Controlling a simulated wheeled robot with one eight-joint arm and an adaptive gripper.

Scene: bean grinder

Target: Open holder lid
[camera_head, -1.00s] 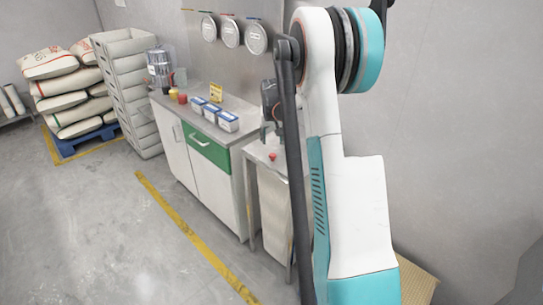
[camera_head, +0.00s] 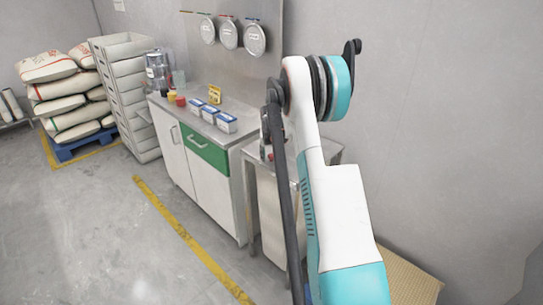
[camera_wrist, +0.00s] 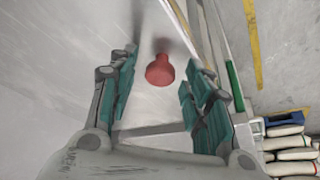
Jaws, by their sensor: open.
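My gripper (camera_wrist: 161,62) shows in the wrist view with its two teal-padded fingers spread apart. A red rounded knob (camera_wrist: 160,72) with a narrower neck appears between the fingers, with gaps on both sides and no visible contact. It seems to be over a pale metal surface (camera_wrist: 60,60); I cannot tell whether it belongs to the holder lid. In the head view my arm covers most of the small metal table (camera_head: 330,150) and what stands on it, and my gripper is hidden. Only a small dark and red part shows beside the arm. No holder lid can be clearly made out.
A white cabinet (camera_head: 213,186) with a green drawer (camera_head: 206,149) stands left of the small table. Blue-white boxes (camera_head: 209,113) and a clear container (camera_head: 157,66) are on its top. Stacked crates (camera_head: 128,90) and sacks (camera_head: 60,95) are farther back. The floor left is clear.

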